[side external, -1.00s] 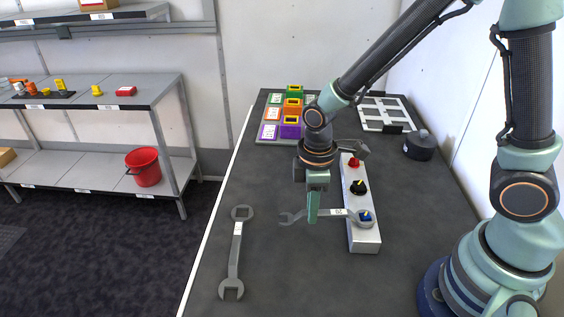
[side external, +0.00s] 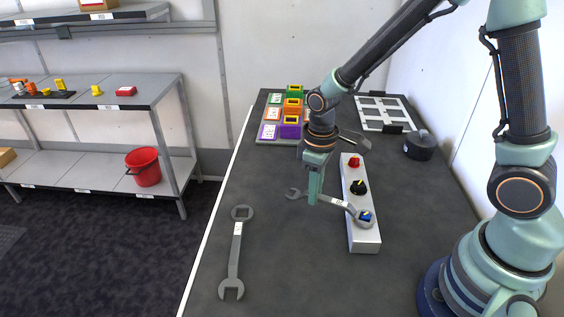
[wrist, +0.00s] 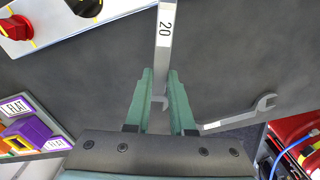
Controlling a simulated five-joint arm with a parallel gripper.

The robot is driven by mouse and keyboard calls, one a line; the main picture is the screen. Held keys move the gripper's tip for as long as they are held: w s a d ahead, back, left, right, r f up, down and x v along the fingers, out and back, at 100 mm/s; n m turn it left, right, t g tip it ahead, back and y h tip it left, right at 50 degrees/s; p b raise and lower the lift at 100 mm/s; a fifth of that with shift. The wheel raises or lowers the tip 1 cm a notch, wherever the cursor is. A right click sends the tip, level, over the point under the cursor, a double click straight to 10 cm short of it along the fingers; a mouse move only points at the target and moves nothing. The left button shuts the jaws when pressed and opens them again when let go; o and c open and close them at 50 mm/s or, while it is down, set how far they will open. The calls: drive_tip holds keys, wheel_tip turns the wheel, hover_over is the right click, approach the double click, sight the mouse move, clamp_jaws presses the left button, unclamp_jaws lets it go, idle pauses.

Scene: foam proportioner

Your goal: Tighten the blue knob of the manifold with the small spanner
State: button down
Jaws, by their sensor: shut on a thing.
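The small spanner (side external: 336,202), labelled 20, lies nearly level above the table with its ring end around the blue knob (side external: 365,216) at the near end of the white manifold (side external: 363,238). My gripper (side external: 314,199) is shut on the handle near the open-jaw end. In the wrist view, the spanner (wrist: 163,55) runs up between the green fingers (wrist: 160,92); its ring end and the blue knob are out of that view. The black knob (side external: 358,187) and red knob (side external: 353,162) sit farther along the manifold.
A larger spanner (side external: 236,250) lies on the table at left. Coloured bins (side external: 291,118) stand at the back, near a white frame (side external: 384,113) and a dark round pot (side external: 420,145). The table left of the manifold is mostly clear.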

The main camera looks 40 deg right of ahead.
drive_tip(key=shift+w+d+m, duration=0.25)
drive_tip(key=shift+d+m, duration=0.55)
drive_tip(key=shift+w+d+m, duration=0.25)
drive_tip(key=shift+d+m, duration=0.5)
drive_tip(key=shift+m, duration=0.05)
drive_tip(key=shift+s+d+m, duration=0.1)
drive_tip(key=shift+d+m, duration=1.9)
drive_tip(key=shift+a+r+n, duration=0.1)
drive_tip(key=shift+a+n, duration=0.9)
drive_tip(key=shift+r, duration=2.9)
